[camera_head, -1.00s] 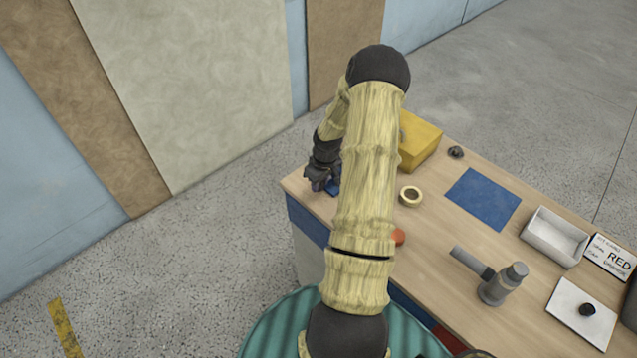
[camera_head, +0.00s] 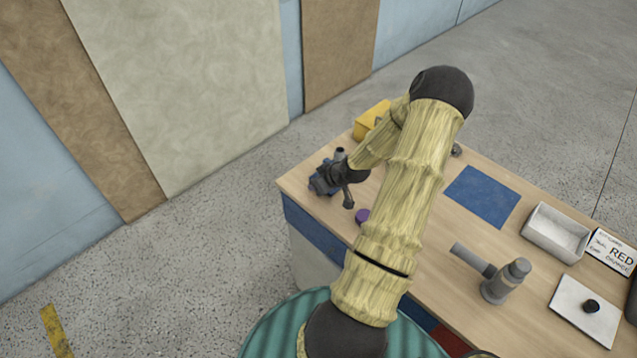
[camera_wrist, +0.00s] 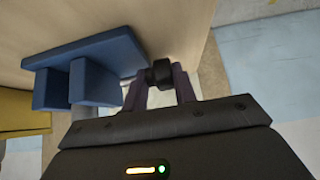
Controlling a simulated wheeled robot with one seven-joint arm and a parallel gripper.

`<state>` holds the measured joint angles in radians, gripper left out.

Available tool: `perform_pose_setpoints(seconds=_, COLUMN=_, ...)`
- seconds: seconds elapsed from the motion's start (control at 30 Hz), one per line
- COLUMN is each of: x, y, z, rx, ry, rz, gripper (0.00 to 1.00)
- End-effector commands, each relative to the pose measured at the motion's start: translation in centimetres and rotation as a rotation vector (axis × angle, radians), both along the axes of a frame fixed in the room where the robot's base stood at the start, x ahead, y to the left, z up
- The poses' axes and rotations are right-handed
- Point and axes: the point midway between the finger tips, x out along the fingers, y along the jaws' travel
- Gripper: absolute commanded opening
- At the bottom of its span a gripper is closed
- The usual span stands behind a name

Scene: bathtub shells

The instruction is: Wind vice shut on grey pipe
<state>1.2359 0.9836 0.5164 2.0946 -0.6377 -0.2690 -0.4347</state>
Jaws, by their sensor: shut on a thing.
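The blue vice (camera_head: 318,185) sits at the far left corner of the bench, partly hidden by my gripper (camera_head: 337,177). In the wrist view its two blue jaws (camera_wrist: 93,82) show at the left, with the grey pipe (camera_wrist: 82,92) between them. Whether both jaws touch the pipe I cannot tell. The pipe's dark upper end (camera_head: 340,153) seems to stand up behind my gripper. In the wrist view my gripper (camera_wrist: 161,78) has its two dark purple fingers on either side of a black knob (camera_wrist: 160,70), the vice's handle end, and is shut on it.
A yellow box (camera_head: 368,119) stands behind my arm. A purple disc (camera_head: 362,216) lies near the front edge. A blue mat (camera_head: 482,196), a white tray (camera_head: 556,232), a grey fitting (camera_head: 500,282) and a white plate with a black knob (camera_head: 583,311) are at the right.

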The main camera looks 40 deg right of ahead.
Motion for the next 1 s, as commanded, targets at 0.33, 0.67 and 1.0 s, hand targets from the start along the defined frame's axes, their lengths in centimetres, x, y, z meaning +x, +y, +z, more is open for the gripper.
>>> perform_pose_setpoints(seconds=0.33, x=0.0, y=0.8, z=-0.2, rx=0.011, ry=0.007, rz=0.014, gripper=0.41)
perform_pose_setpoints(seconds=0.67, x=0.0, y=0.4, z=-0.1, rx=0.005, ry=0.004, rz=0.008, gripper=0.41)
perform_pose_setpoints(seconds=1.0, x=-1.1, y=0.1, z=1.2, rx=0.002, ry=0.002, rz=0.004, gripper=0.41)
